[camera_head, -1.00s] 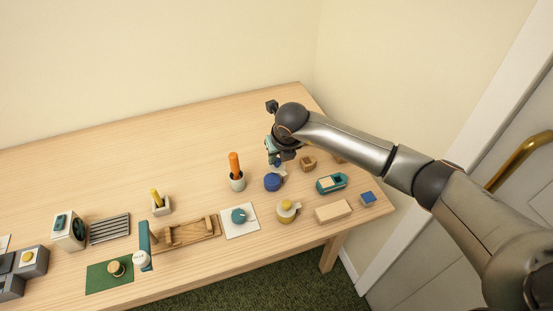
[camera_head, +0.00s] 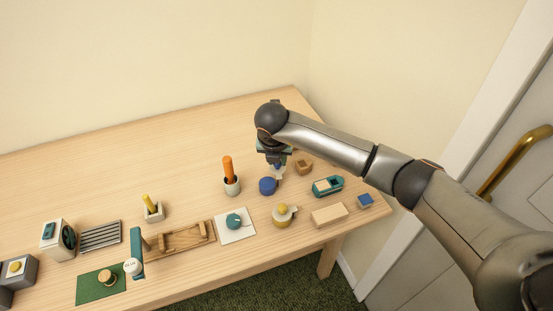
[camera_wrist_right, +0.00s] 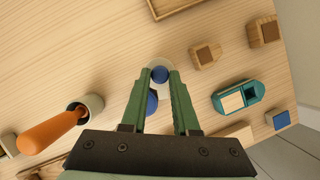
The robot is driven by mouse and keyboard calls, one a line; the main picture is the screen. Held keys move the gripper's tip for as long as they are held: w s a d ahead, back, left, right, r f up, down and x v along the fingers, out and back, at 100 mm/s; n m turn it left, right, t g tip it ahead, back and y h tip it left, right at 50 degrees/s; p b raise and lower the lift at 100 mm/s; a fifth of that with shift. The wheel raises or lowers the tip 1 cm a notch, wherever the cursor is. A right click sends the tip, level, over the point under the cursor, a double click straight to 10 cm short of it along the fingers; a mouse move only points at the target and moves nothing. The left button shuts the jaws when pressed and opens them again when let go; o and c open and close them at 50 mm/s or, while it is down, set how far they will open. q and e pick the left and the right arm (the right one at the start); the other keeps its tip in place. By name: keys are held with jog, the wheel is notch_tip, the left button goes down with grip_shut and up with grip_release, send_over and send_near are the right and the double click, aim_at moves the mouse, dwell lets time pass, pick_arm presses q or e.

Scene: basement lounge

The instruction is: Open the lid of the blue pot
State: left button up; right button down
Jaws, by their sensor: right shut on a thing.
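The blue pot (camera_head: 268,186) stands on the table in the head view. Its blue body (camera_wrist_right: 152,103) shows between the fingers in the right wrist view. A pale round lid (camera_head: 279,171) with a blue knob (camera_wrist_right: 160,75) is at the pot's far side. I cannot tell whether the lid still touches the pot. My right gripper (camera_wrist_right: 160,73) is shut on the blue knob, with the pale lid around it. In the head view the right gripper (camera_head: 276,160) comes down from above, and its fingers are partly hidden. My left gripper is not in view.
A yellow pot (camera_head: 282,218), a teal-and-cream box (camera_head: 327,187) and a wooden cube (camera_head: 303,166) stand close by. A cup with an orange-handled tool (camera_head: 230,176) is to the left.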

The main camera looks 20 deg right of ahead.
jog(key=c, duration=0.9)
grip_release()
jog(key=shift+o, duration=1.2)
jog(key=v, duration=1.2)
jog(key=shift+r, duration=0.2)
jog(key=shift+s+a, duration=0.1)
